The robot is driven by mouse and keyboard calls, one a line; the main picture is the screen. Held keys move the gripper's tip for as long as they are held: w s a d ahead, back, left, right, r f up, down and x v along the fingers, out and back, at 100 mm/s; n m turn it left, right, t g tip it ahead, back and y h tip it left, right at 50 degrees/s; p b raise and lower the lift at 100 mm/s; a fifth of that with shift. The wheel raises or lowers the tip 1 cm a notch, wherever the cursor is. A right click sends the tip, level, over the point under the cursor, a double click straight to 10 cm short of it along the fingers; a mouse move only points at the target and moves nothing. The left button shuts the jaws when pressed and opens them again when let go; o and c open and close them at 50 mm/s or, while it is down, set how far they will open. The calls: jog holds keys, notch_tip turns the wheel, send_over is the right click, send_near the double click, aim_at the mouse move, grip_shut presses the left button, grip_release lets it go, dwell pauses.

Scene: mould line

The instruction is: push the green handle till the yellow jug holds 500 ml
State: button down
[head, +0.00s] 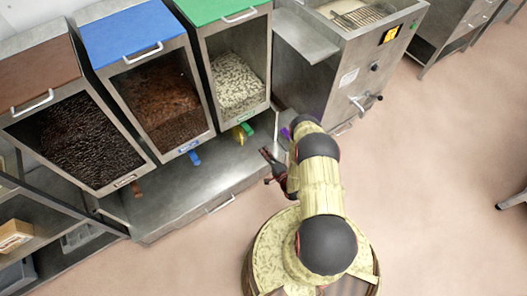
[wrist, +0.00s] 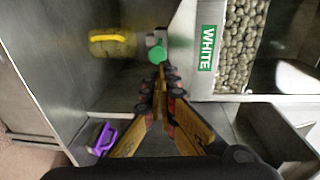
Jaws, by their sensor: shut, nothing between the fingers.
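The green handle (wrist: 157,55) is a round knob on a grey fitting in the wrist view, beside the WHITE label (wrist: 208,48). In the head view the green handle (head: 247,128) shows small below the green-lidded bin. The yellow jug (wrist: 113,48) stands left of the handle in the wrist view; in the head view the jug (head: 237,133) is a small yellow patch. I cannot read its fill level. My gripper (wrist: 160,77) is shut and empty, its tips close to the knob; I cannot tell if they touch. In the head view my gripper (head: 268,160) is partly hidden by my arm.
Bins with green (head: 212,8), blue (head: 128,30) and brown (head: 35,72) lids stand in a row above a metal shelf (head: 175,205). A purple-handled item (wrist: 105,138) is left of my fingers. A metal machine (head: 345,75) stands right.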

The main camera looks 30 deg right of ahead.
aim_at(251, 133)
jog(key=w+b, duration=0.1)
jog(key=w, duration=0.2)
jog(key=w+b, duration=0.1)
jog(key=w, duration=0.3)
jog(key=w+f+b, duration=0.1)
jog(key=w, duration=0.3)
jog(key=shift+d, duration=0.15)
jog(key=shift+w+f+b, duration=0.1)
jog(key=shift+w+b, duration=0.6)
jog(key=shift+w, duration=0.8)
